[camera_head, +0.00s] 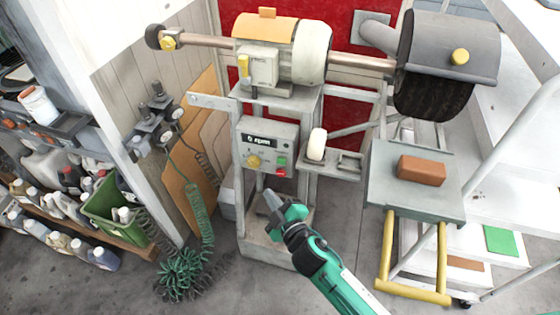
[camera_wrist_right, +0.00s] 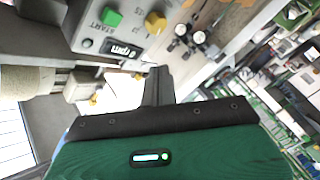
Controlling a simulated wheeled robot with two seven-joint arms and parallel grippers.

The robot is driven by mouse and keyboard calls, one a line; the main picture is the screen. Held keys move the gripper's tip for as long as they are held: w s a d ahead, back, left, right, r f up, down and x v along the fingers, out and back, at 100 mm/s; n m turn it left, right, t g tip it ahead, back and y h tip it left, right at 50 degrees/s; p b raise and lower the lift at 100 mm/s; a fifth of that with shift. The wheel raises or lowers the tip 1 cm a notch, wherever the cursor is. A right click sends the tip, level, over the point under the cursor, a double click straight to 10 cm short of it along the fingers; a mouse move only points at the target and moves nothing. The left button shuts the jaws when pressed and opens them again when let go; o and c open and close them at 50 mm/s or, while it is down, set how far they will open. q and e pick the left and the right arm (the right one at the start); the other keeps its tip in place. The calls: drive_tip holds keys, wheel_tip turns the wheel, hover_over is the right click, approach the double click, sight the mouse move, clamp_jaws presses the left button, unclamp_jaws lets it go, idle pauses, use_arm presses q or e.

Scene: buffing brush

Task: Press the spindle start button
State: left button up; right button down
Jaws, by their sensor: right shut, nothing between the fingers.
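The control box (camera_head: 247,137) sits on the front of the grey machine stand, with a dark display at its top. Its green button (camera_head: 282,160) is at the right, above a red button (camera_head: 280,172); a yellow knob (camera_head: 253,161) is to the left. In the right wrist view the green button (camera_wrist_right: 112,18) shows beside the word START, near the yellow knob (camera_wrist_right: 155,22). My right gripper (camera_head: 268,199) is shut and empty, below and in front of the box, apart from the button. Its fingertips also show in the wrist view (camera_wrist_right: 158,75). My left gripper is out of view.
The buffing motor (camera_head: 264,28) and dark brush wheel (camera_head: 432,95) are above. A white cylinder (camera_head: 317,144) stands on a small shelf right of the box. A grey tray (camera_head: 385,185) holds a brown block (camera_head: 421,170). A coiled green hose (camera_head: 185,272) lies at the left.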

sight(281, 161)
drive_tip(key=w+d, duration=0.1)
drive_tip(key=w, duration=0.4)
drive_tip(key=w+d, duration=0.1)
drive_tip(key=w, duration=0.2)
drive_tip(key=shift+w+d, duration=0.25)
drive_tip(key=shift+d, duration=0.05)
idle(2.0)
drive_tip(key=shift+w+d+r, duration=0.2)
drive_tip(key=shift+w, duration=0.1)
